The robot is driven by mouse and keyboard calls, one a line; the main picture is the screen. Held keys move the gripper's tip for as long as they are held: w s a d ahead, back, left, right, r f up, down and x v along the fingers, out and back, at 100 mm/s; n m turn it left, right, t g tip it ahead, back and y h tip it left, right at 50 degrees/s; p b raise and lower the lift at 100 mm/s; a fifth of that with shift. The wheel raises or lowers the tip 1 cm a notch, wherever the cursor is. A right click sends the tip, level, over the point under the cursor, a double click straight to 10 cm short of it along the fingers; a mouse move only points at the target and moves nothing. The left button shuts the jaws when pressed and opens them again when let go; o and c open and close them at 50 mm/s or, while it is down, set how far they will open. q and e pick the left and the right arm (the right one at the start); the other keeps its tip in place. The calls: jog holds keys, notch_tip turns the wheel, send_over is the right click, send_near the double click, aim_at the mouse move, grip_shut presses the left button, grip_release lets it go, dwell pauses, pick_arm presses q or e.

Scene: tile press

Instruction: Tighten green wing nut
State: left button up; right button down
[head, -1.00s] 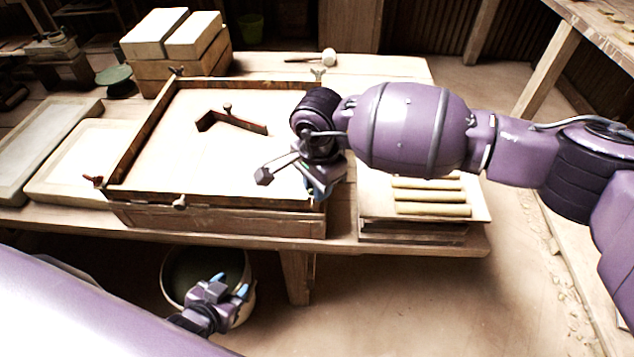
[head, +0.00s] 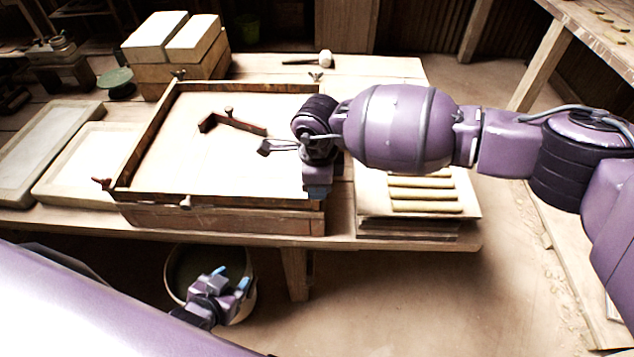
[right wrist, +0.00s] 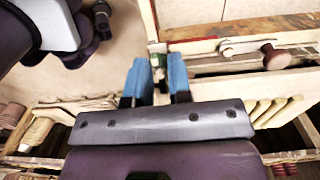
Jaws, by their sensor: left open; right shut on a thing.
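The green wing nut (right wrist: 157,62) shows as a small green patch between the blue fingertips of my right gripper (right wrist: 159,78) in the right wrist view. The gripper is shut on it, and the fingers hide most of it. In the head view my right gripper (head: 317,190) points down at the near right corner of the wooden frame (head: 240,201), where the nut is hidden. My left gripper (head: 231,281) is open and empty, low in front of the table, over a bucket.
Other wing nuts or knobs sit on the frame's front (head: 185,202) and near left corner (head: 103,183). A brown angled piece (head: 235,121) lies inside the frame. Yellowish rolls (head: 425,194) lie on boards to the right. Pale slabs (head: 85,160) lie left.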

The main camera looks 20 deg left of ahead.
dwell(0.4)
jog(key=c, duration=1)
grip_release()
jog(key=shift+c, duration=0.2)
notch_tip(320, 180, up, 11)
jog(key=shift+p, duration=0.3)
jog(key=shift+f, duration=0.1)
